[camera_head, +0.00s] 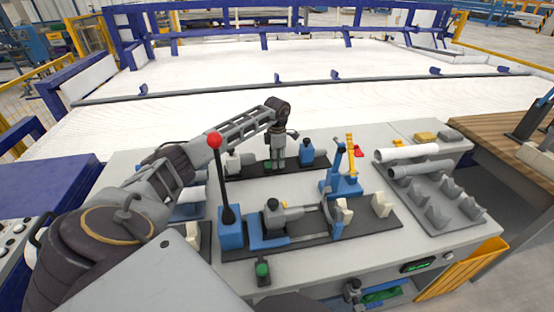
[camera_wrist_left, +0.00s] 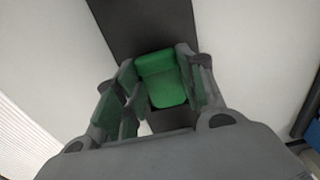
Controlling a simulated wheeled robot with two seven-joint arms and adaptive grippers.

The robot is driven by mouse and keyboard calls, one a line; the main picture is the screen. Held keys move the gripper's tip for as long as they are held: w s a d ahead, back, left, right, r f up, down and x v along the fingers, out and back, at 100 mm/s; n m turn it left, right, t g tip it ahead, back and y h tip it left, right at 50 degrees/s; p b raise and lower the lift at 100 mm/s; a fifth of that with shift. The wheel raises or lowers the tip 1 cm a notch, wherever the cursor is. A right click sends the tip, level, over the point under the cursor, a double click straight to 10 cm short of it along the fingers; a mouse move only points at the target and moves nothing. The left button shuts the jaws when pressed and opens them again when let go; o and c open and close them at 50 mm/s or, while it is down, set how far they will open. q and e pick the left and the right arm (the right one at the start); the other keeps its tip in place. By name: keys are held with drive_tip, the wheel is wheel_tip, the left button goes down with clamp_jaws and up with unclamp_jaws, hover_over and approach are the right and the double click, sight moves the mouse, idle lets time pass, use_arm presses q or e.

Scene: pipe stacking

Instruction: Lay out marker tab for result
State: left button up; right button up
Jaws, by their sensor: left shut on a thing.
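My left arm reaches over the bench to the far dark fixture plate (camera_head: 248,170). My left gripper (camera_head: 278,163) points down at that plate. In the left wrist view, its green-padded fingers (camera_wrist_left: 165,95) are shut on a small green tab (camera_wrist_left: 160,75), with a dark strip (camera_wrist_left: 145,22) beneath. Whether the tab touches the strip cannot be told. In the head view, a bit of green (camera_head: 267,165) shows beside the fingers. A small red piece (camera_head: 358,152) sits by a yellow upright on a blue stand (camera_head: 342,185). My right gripper is not in view.
A blue post with a red ball (camera_head: 215,141) stands upright near my left arm. A near fixture (camera_head: 300,232) carries grey clamps and white blocks. Pipes (camera_head: 412,152) lie on a grey rack (camera_head: 440,205) at right. A green knob (camera_head: 262,269) sits at the front.

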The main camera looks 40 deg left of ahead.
use_arm(q)
drive_tip(key=o, duration=0.9)
drive_tip(key=shift+r, duration=6)
drive_tip(key=shift+f, duration=0.1)
